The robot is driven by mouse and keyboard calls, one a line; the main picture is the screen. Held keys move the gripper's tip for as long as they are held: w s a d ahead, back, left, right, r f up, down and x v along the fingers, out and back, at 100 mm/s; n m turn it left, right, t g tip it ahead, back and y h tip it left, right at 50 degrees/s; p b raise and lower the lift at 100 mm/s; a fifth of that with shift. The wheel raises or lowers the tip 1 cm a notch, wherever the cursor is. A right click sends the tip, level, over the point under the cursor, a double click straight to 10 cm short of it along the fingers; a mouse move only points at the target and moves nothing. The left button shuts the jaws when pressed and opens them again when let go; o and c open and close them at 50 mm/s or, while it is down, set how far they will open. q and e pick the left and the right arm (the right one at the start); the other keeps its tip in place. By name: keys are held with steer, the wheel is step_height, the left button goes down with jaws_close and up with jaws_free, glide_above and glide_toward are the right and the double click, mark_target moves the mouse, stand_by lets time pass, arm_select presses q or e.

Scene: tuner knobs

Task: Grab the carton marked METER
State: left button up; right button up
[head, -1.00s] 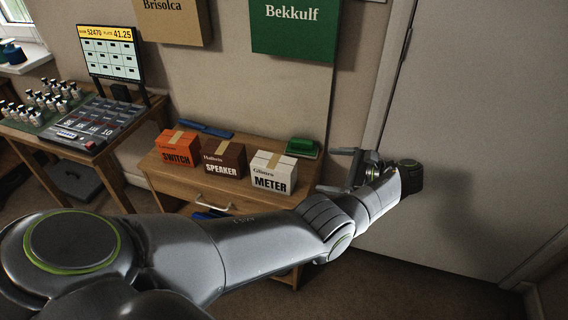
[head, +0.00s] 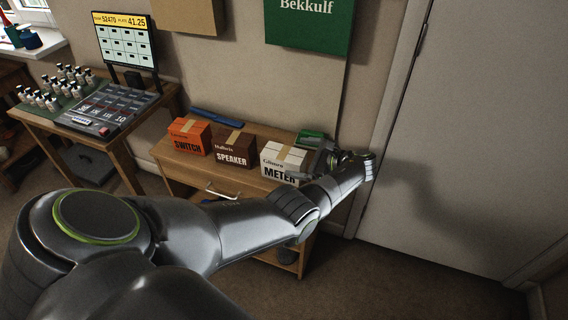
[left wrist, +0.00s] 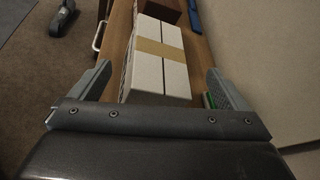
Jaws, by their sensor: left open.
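The white METER carton (head: 284,158) with a tan tape strip stands at the right end of a row on the small wooden cabinet. My left gripper (head: 318,160) is at the carton's right side in the head view. In the left wrist view the carton (left wrist: 160,62) lies between the two open fingers of my left gripper (left wrist: 160,88), with a gap on each side. The carton's lower right part is hidden behind my arm in the head view. My right gripper is not in view.
The brown SPEAKER carton (head: 234,149) and orange SWITCH carton (head: 190,136) stand left of it. A green object (head: 310,138) lies behind, and a blue one (head: 215,117) at the back. The cabinet top (head: 172,155) has a drawer handle below its front edge.

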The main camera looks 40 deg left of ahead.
mark_target(292, 156)
arm_select(q)
steer(key=x, duration=0.4)
steer(key=shift+s, duration=0.2)
steer(key=shift+c, duration=0.3)
steer(key=c, duration=1)
steer(key=shift+c, duration=0.2)
